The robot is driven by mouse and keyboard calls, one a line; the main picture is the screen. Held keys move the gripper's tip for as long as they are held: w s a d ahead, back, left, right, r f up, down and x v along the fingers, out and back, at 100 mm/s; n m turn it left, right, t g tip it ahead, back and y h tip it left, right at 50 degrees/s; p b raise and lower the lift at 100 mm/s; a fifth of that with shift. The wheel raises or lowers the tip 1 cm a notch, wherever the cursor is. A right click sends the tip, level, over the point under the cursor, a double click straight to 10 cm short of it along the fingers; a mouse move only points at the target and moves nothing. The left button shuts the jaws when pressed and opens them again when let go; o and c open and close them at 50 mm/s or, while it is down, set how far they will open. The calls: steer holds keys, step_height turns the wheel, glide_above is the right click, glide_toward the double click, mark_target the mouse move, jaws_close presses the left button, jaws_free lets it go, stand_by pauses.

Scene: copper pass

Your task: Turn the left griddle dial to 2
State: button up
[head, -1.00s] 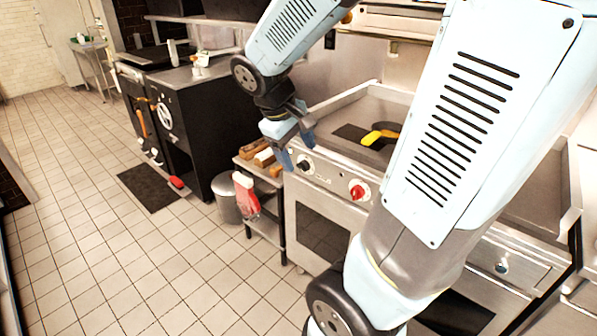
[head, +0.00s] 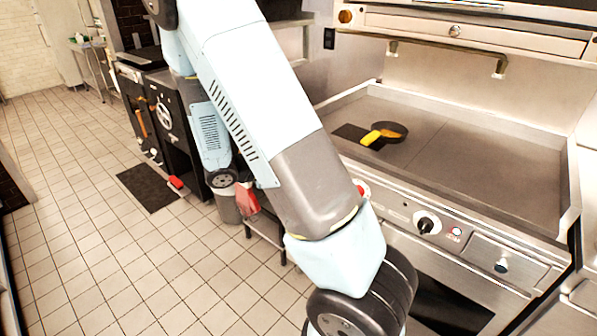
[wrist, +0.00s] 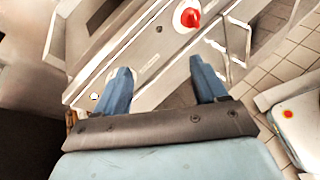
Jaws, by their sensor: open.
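The griddle (head: 470,160) has a steel front panel with dials. The right dial (head: 427,224), black on a white plate, is clear of the arm. My gripper (wrist: 158,65) is open and empty, its blue fingers pointing at the steel front. The head view hides it.
A dark pan with a yellow handle (head: 392,131) sits on the griddle top. A red-and-white cloth (head: 247,197) hangs left of the griddle. A dark mat (head: 147,187) lies on the tiled floor, which is mostly clear.

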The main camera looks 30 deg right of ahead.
steer(key=w+a+f+n+t+h, duration=0.2)
steer(key=w+f+n+t+h, duration=0.1)
steer(key=w+f+n+t, duration=0.65)
steer(key=w+d+f+n+g, duration=0.1)
steer(key=w+d, duration=0.2)
steer(key=d, duration=0.9)
steer(key=shift+w+d+f+g, duration=0.2)
steer(key=shift+w+f+g, duration=0.05)
steer(key=shift+f+g, duration=0.1)
